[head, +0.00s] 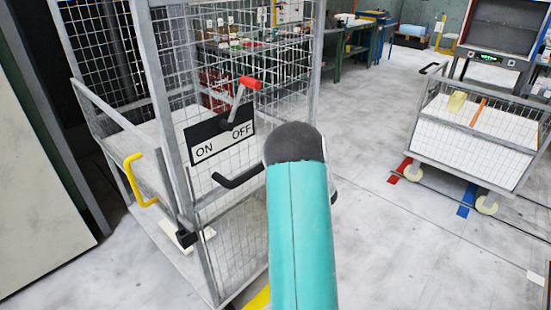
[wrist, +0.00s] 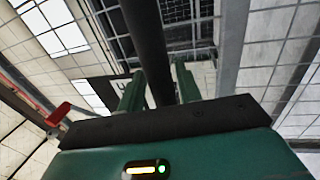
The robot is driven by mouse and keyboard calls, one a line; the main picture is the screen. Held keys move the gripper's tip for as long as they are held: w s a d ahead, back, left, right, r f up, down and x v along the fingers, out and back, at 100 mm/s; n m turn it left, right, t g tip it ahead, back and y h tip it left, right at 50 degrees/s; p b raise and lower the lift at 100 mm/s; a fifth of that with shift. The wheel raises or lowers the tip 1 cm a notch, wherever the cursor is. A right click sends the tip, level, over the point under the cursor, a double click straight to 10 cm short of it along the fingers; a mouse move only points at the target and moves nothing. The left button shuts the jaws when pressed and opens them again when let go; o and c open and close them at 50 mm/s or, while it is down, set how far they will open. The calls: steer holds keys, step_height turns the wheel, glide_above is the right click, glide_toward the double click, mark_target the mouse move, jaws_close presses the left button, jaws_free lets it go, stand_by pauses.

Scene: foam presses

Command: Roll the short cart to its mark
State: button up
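The short cart (head: 470,130), a low mesh cart with white panels and a black handle (head: 433,68), stands at the right in the head view. A red floor strip (head: 401,169) and a blue one (head: 466,198) lie by its wheels. I cannot tell which floor strip is its mark. In the wrist view my gripper (wrist: 159,72) has its two green fingers apart, with a black bar (wrist: 146,35) between them and a slim gap at the right finger. The bar looks like the black handle (head: 238,180) on the tall mesh cage. My arm hides the gripper in the head view.
The tall mesh cage (head: 165,120) is close ahead, with an ON/OFF sign (head: 219,135), a red-handled lever (head: 249,83) and a yellow handle (head: 136,182). A yellow floor strip (head: 260,299) shows at its base. Clear floor lies between cage and cart.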

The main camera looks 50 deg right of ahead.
steer(key=shift+o, duration=0.5)
steer(key=shift+s+f, duration=0.1)
steer(key=shift+s, duration=0.25)
steer(key=s+f, duration=0.2)
steer(key=s, duration=1.1)
steer(key=shift+d+f, duration=0.2)
steer(key=shift+f, duration=0.1)
